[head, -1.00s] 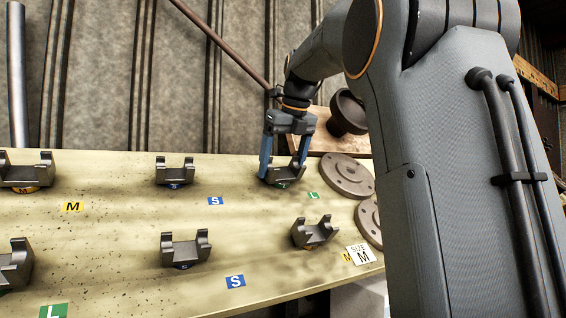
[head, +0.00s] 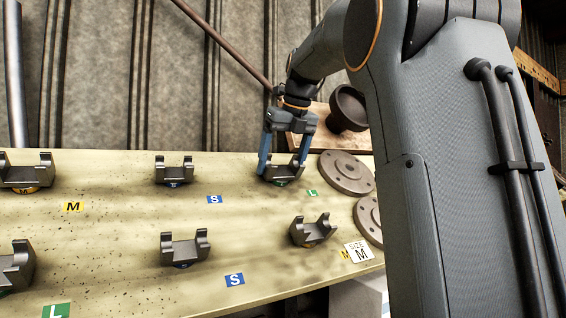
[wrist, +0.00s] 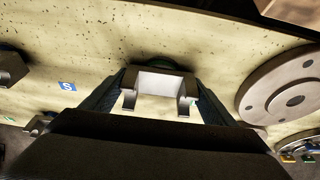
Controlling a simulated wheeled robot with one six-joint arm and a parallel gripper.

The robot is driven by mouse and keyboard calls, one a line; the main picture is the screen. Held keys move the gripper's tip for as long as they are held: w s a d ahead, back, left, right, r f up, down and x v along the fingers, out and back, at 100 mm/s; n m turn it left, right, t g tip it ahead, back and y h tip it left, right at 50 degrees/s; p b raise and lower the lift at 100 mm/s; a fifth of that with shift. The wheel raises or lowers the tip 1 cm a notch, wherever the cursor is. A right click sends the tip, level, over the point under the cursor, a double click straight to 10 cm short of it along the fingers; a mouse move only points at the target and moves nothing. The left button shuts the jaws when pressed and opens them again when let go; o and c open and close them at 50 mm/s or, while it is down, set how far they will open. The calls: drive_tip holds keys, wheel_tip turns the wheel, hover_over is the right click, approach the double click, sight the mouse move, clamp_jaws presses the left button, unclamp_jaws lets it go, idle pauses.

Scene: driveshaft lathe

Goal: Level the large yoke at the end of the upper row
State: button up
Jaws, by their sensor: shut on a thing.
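The large yoke (head: 281,173) is at the right end of the upper row, on a green base beside a green L label (head: 312,192). It is a grey U-shaped part and looks about level in the head view. My gripper (head: 283,168) reaches down over it with its blue fingers on either side, shut on the yoke. In the wrist view the yoke (wrist: 159,83) sits between the two fingers, its two arms toward the camera. Part of the yoke is hidden behind the fingers.
Flanged discs (head: 346,173) lie close to the right of the yoke. A small yoke (head: 174,171) stands to its left, with clear board between. A tilted yoke (head: 310,231) is in the lower row by the SIZE M card (head: 359,252). A corrugated wall stands behind.

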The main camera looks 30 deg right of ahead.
drive_tip(key=shift+a+f, duration=0.25)
drive_tip(key=shift+a, duration=0.1)
drive_tip(key=o, duration=2.1)
drive_tip(key=shift+a, duration=0.3)
drive_tip(key=shift+d, duration=0.2)
drive_tip(key=shift+s+d+r, duration=0.1)
drive_tip(key=shift+s+r, duration=0.15)
drive_tip(key=shift+r, duration=0.25)
drive_tip(key=b+v, duration=0.1)
drive_tip(key=v, duration=0.5)
drive_tip(key=shift+s+r+b, duration=0.2)
drive_tip(key=shift+r+b, duration=0.15)
